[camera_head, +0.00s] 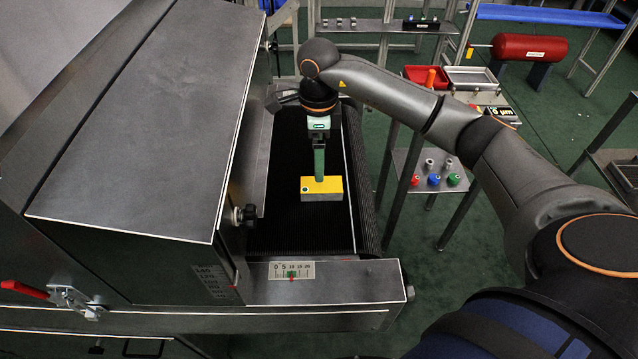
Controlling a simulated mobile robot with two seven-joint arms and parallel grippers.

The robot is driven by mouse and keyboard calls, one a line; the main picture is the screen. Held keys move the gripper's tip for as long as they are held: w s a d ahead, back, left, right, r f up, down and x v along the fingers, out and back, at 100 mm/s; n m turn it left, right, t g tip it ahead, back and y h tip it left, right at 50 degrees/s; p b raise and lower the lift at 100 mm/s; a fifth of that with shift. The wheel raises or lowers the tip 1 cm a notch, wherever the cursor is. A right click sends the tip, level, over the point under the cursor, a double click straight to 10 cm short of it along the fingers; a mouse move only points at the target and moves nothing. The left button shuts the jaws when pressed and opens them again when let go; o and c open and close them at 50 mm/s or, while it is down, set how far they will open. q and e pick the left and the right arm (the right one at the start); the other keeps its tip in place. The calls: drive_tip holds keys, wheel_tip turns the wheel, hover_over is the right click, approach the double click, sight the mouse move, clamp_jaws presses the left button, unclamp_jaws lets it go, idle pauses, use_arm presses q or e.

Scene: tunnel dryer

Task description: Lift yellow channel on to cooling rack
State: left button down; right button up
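The yellow channel (333,187) is a short yellow block with a pale front side and a small dark round mark. It is over the dark conveyor belt (290,222) at the dryer's open side. My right arm comes in from the right, and its gripper (319,180) points down with green fingers reaching the channel's top. The fingers line up from this view, so their gap is hidden. I cannot tell whether the channel rests on the belt or is just above it. My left gripper is not in view. A frame with blue rails (545,14) stands at the far right; I cannot tell whether it is the cooling rack.
The grey dryer housing (150,130) stands close left of the gripper. A metal front rail with a scale (292,271) crosses below the belt. Right of the belt stand a shelf with coloured knobs (433,180), a red tray (425,75) and a red cylinder (530,47).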

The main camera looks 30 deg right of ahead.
sight(320, 184)
wheel_tip(320, 184, down, 9)
drive_tip(key=shift+s+r+p, duration=0.1)
drive_tip(key=shift+r+p, duration=0.1)
drive_tip(key=shift+p, duration=0.1)
clamp_jaws()
idle(0.9)
